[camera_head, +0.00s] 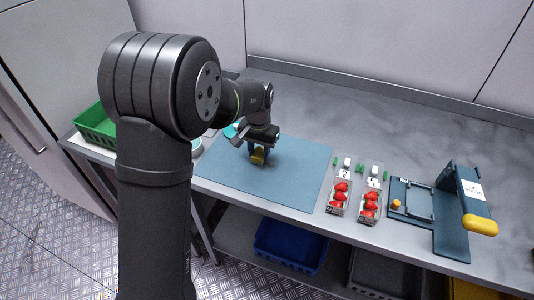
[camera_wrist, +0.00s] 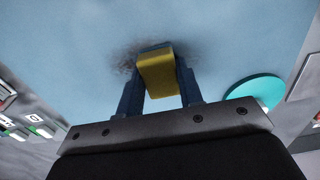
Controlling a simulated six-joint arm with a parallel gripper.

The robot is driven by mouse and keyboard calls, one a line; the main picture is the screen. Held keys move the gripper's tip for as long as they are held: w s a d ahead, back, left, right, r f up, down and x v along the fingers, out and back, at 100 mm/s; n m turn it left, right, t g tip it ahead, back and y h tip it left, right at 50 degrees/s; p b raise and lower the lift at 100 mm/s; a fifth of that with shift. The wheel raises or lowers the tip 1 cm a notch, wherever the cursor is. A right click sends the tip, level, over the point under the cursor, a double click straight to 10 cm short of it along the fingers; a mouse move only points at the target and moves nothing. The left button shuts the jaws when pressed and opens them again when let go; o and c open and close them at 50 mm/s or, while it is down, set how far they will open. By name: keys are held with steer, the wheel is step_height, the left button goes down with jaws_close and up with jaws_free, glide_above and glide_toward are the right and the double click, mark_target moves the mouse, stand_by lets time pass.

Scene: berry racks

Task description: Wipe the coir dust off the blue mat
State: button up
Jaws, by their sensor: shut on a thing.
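The blue mat (camera_head: 290,178) lies flat on the grey bench, left of the middle. My gripper (camera_head: 258,152) is low over the mat's upper part and is shut on a yellow block, likely a sponge (camera_head: 257,160). In the wrist view the yellow sponge (camera_wrist: 158,75) sits between the two blue fingers, at or very near the mat (camera_wrist: 60,45). A dark speckled patch of coir dust (camera_wrist: 128,58) shows around the sponge's far end. Part of the dust is hidden behind the sponge. I cannot make out dust in the head view.
A teal disc (camera_wrist: 255,90) lies to the right of my gripper in the wrist view. Two clear punnets of red berries (camera_head: 340,192) stand right of the mat. Farther right is a dark blue fixture (camera_head: 450,205) with a yellow handle. A green crate (camera_head: 97,125) is at the left.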

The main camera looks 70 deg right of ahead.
mark_target(276, 169)
steer(key=shift+w, duration=2.4)
steer(key=shift+s, duration=5.4)
steer(key=shift+s+a, duration=0.15)
steer(key=shift+s, duration=0.1)
steer(key=shift+w+a, duration=0.1)
steer(key=shift+a, duration=0.35)
steer(key=shift+w+a, duration=0.1)
steer(key=shift+w, duration=5.5)
steer(key=shift+s, duration=5.45)
steer(key=shift+s+r, duration=0.15)
steer(key=shift+s, duration=0.05)
step_height(276, 169, up, 8)
steer(key=shift+w, duration=0.1)
